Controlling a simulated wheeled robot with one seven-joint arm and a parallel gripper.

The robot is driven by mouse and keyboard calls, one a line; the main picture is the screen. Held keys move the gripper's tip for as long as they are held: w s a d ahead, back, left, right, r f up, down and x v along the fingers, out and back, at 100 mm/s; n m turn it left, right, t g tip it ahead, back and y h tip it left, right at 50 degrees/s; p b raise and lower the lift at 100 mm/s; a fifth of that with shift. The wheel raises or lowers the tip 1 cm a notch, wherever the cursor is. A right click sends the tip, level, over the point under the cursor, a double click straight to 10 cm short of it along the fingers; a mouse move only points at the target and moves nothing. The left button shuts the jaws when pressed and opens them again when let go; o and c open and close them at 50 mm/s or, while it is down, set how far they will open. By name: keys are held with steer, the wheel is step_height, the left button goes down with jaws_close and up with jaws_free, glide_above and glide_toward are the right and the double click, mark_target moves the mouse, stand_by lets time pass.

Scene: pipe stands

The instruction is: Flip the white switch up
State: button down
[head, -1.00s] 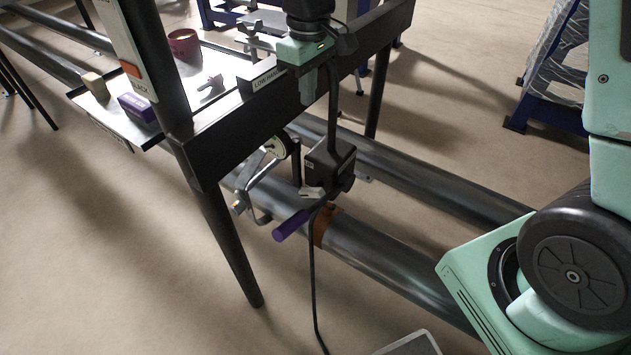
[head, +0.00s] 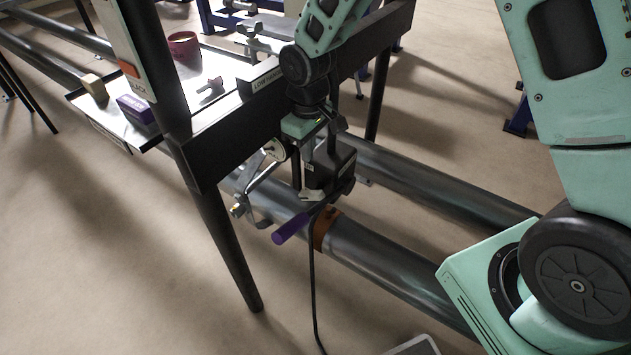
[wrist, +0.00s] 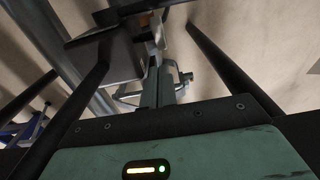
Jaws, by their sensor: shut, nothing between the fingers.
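A black box (head: 332,168) is mounted above the near pipe under the dark frame beam. A small pale piece (head: 312,195) at its lower front looks like the white switch; whether it is up or down I cannot tell. My gripper (head: 308,165) points down beside the box's left front, its shut fingers just above the pale piece. Contact is unclear. In the wrist view, the shut, empty fingers (wrist: 157,75) point towards a pale part (wrist: 157,28), with the dark box (wrist: 112,52) at left.
A purple handle (head: 291,229) and brown collar (head: 326,230) sit on the near pipe (head: 375,262). A round gauge (head: 275,150) and metal bracket (head: 257,197) are just left. A black cable hangs in front.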

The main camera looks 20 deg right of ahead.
glide_above(321, 192)
steer(key=w+a, duration=0.2)
steer(key=w, duration=0.1)
step_height(321, 192, down, 6)
steer(key=shift+a+r, duration=0.1)
steer(key=shift+r, duration=0.05)
steer(key=shift+s+d+f, duration=0.25)
steer(key=shift+s+f, duration=0.1)
steer(key=shift+f, duration=0.3)
steer(key=shift+s+d+f, duration=0.25)
steer(key=shift+s+f, duration=0.05)
steer(key=shift+f, duration=0.3)
steer(key=shift+s+d+f, duration=0.1)
steer(key=shift+s+f, duration=0.1)
steer(key=shift+f, duration=0.1)
steer(key=shift+s+d, duration=0.25)
steer(key=shift+s, duration=0.1)
steer(key=shift+s+d+f, duration=0.3)
steer(key=shift+s+d, duration=0.05)
steer(key=shift+s, duration=0.2)
steer(key=shift+w+a, duration=0.1)
steer(key=shift+w, duration=0.1)
steer(key=shift+w+a+r+p, duration=0.1)
steer(key=shift+w+a+p, duration=0.25)
steer(key=shift+w, duration=0.2)
